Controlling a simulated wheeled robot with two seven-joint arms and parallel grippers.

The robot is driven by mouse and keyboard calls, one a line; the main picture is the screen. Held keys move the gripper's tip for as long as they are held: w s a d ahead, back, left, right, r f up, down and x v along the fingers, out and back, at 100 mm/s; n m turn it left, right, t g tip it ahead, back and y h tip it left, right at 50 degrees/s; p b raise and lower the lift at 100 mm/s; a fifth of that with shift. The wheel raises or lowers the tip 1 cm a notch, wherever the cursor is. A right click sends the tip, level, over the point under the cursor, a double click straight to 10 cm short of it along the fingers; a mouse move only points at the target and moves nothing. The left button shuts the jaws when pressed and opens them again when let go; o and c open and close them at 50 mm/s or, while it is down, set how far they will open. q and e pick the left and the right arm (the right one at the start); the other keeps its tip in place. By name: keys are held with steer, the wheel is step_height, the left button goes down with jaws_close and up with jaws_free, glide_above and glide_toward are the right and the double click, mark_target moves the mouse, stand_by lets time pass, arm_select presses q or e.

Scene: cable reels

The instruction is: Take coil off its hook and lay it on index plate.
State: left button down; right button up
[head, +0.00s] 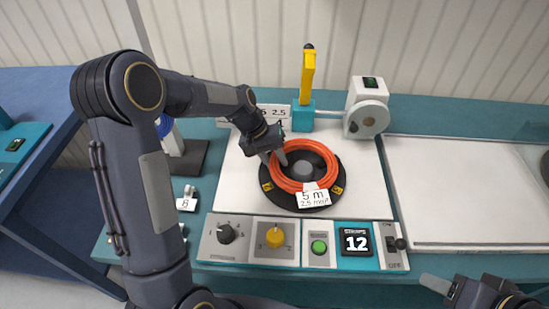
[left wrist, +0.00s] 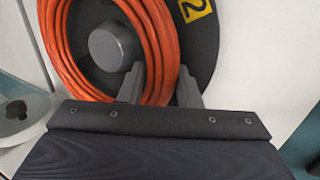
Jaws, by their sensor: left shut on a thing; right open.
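The orange coil (head: 325,155) lies around the grey hub (head: 301,170) of the black round index plate (head: 342,180), with a white tag reading 5 m (head: 313,196) at its front. My left gripper (head: 274,160) is shut on the coil's left side. In the left wrist view the coil (left wrist: 75,62) passes between the two fingers (left wrist: 160,90), with the hub (left wrist: 115,46) beside one finger. Whether the coil rests fully on the plate is hard to tell. My right gripper (head: 446,290) is open and empty at the bottom right.
A yellow lever (head: 307,75) on a teal block and a white device (head: 366,107) stand behind the plate. A white tray area (head: 455,190) at the right is empty.

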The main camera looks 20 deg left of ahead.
arm_select(q)
steer(key=shift+s+f, duration=0.35)
steer(key=shift+f, duration=0.15)
steer(key=c, duration=1)
jaws_free()
steer(key=shift+o, duration=0.2)
steer(key=shift+a+f, duration=0.1)
steer(key=shift+a, duration=0.05)
steer(key=c, duration=0.3)
steer(key=shift+o, duration=0.4)
steer(key=shift+r+p, duration=0.55)
steer(key=shift+r, duration=0.05)
steer(key=o, duration=0.7)
steer(key=shift+w+r+p, duration=0.1)
steer(key=shift+r+p, duration=0.4)
steer(key=shift+r, duration=0.25)
steer(key=shift+w+r+p, duration=0.15)
steer(key=shift+r+p, duration=2.65)
steer(key=shift+r, duration=1.2)
